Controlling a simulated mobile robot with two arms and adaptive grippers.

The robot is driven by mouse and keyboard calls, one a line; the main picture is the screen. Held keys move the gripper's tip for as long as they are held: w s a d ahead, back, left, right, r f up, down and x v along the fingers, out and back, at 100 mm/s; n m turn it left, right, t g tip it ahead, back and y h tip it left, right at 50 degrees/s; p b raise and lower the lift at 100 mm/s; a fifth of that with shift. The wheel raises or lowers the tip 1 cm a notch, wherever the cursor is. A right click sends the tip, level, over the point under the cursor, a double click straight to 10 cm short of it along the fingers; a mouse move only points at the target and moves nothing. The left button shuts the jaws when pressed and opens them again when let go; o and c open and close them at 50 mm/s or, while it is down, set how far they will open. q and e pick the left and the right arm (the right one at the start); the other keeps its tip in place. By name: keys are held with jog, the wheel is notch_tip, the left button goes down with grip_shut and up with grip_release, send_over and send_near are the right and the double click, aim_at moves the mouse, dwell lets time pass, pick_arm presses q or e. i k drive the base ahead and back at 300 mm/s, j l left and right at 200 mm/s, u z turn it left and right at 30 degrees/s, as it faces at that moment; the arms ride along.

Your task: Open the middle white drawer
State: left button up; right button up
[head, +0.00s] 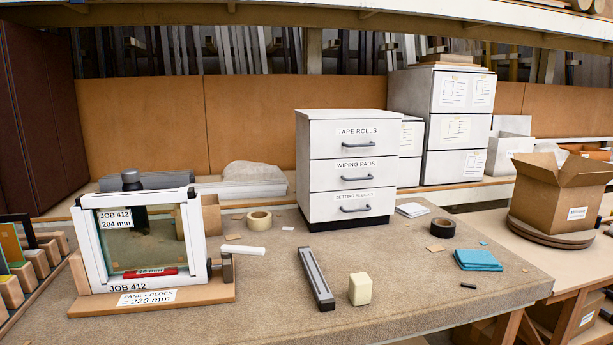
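A white three-drawer unit (349,163) stands at the back of the workbench, right of centre in the head view. Its middle drawer (352,174) is labelled "WIPING PADS" and has a dark bar handle (354,177). The top drawer (352,143) reads "TAPE ROLLS" and the bottom drawer (352,205) "SETTING BLOCKS". All three drawer fronts look flush and shut. Neither of my grippers is in view.
A white press frame (90,255) with a handle stands on the bench at left. A grey metal bar (316,278) and a cream block (360,289) lie before the drawers. Black tape (442,228) and blue cloths (478,260) lie right. An open carton (560,195) stands far right.

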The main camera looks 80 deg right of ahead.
aim_at(337, 174)
jog(key=z, duration=3.05)
